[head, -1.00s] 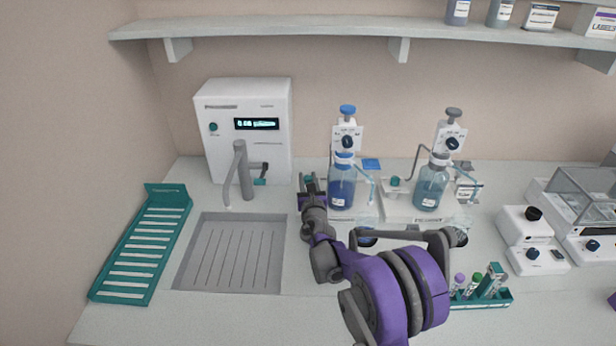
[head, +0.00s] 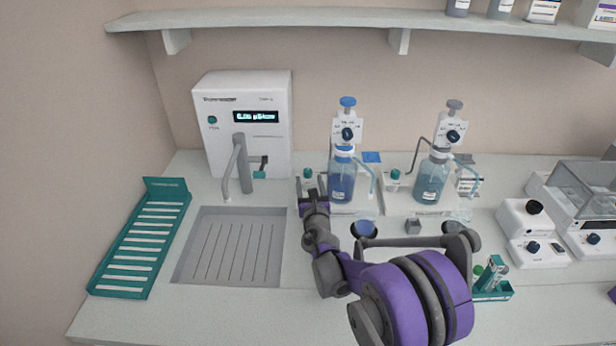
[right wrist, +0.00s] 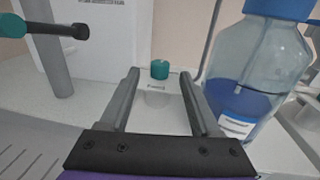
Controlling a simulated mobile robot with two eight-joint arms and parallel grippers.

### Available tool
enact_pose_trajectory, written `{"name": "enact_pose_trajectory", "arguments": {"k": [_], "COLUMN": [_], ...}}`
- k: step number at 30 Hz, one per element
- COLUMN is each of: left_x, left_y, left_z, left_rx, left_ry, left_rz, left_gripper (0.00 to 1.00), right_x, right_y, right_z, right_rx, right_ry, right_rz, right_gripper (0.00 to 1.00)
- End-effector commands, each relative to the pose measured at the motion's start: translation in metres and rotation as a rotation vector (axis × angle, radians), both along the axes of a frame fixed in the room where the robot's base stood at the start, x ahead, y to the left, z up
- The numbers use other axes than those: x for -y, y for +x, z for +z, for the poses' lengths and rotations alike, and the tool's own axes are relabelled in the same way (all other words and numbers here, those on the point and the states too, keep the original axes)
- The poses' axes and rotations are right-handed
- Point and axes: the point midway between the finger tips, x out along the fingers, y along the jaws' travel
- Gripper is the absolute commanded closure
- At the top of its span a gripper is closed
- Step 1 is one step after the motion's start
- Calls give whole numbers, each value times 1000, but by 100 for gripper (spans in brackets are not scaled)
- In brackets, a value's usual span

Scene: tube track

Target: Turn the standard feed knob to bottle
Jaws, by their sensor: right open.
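The left dispenser stand has a blue bottle (head: 342,185) and a white head panel with a dark round knob (head: 347,134); the panel's small markings are unreadable. A teal button (head: 308,173) stands on the same base, left of the bottle. The right stand has a similar dark knob (head: 453,137) above a paler bottle (head: 432,182). I cannot tell which knob is the standard feed knob. My right gripper (head: 308,188) is open and empty, just in front of the teal button. The right wrist view shows the button (right wrist: 160,69) beyond and between the open fingers (right wrist: 160,98). My left gripper is out of view.
A white water unit (head: 243,145) and a grey tap (head: 240,165) stand left of the gripper, behind a sink (head: 232,245). A teal rack (head: 145,240) lies far left. A tube rack (head: 492,288) and white devices (head: 530,218) are at right.

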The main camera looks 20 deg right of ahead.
Motion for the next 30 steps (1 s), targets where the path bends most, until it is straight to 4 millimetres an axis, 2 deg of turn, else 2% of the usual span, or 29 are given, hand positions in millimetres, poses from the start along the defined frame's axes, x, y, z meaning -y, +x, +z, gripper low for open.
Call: {"name": "enact_pose_trajectory", "arguments": {"k": [3,9,13,23,26,29,30], "left_x": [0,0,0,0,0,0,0], "left_y": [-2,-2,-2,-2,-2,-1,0], "left_z": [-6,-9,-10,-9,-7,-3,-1], "left_rx": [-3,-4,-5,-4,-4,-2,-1], "left_ry": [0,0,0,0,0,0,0], "left_rz": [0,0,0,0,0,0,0], "left_gripper": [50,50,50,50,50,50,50], "right_x": [-8,-16,-18,-18,-19,-20,-21], "right_y": [-25,-49,-55,-55,-51,-43,-40], "right_z": [-2,-1,0,1,7,20,26], "right_rx": [-1,-1,0,6,50,151,204], "right_ry": [0,0,0,14,117,349,474], "right_rz": [1,0,0,-2,-16,-49,-66], "right_gripper": [36,36,36,36,36,36,36]}}
